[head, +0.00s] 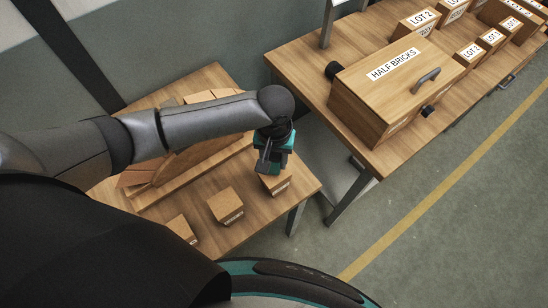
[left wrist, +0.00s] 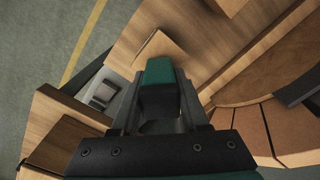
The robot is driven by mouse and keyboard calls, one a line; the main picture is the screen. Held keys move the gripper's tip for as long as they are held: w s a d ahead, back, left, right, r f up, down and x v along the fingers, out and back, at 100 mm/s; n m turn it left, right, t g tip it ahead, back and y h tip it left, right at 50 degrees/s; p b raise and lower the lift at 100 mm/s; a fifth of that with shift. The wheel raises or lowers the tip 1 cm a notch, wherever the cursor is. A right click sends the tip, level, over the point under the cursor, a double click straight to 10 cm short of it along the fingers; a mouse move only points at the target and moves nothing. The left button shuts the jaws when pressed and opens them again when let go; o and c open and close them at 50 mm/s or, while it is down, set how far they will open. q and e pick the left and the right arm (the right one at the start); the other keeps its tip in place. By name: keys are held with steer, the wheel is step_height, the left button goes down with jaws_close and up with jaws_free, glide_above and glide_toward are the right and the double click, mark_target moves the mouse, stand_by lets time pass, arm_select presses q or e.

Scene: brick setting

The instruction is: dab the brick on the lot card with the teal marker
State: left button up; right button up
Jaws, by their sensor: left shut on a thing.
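My left gripper (head: 270,160) is shut on the teal marker (left wrist: 158,74), a teal block between its fingers in the left wrist view. In the head view the gripper points down over the right end of the nearer wooden table, above a tan brick (head: 273,184) with a small white label on its front. I cannot tell whether the marker touches it. The brick also shows beyond the marker in the left wrist view (left wrist: 156,46). Two more labelled bricks, one in the middle (head: 225,204) and one at left (head: 179,229), stand in a row. I cannot make out a separate lot card. My right gripper is not in view.
Behind the row is a wooden rack (head: 190,160), partly hidden by my arm. Green floor (head: 420,210) with a yellow line is clear at right.

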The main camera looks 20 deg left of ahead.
mark_target(274, 154)
arm_select(q)
steer(key=shift+f, duration=0.5)
stand_by(0.5)
steer(key=shift+s+f+p, duration=0.1)
steer(key=shift+f+p, duration=0.05)
steer(key=shift+p, duration=0.15)
stand_by(1.9)
step_height(274, 154, up, 5)
steer(key=p, duration=0.6)
steer(key=shift+r+p, duration=0.4)
steer(key=shift+r, duration=0.7)
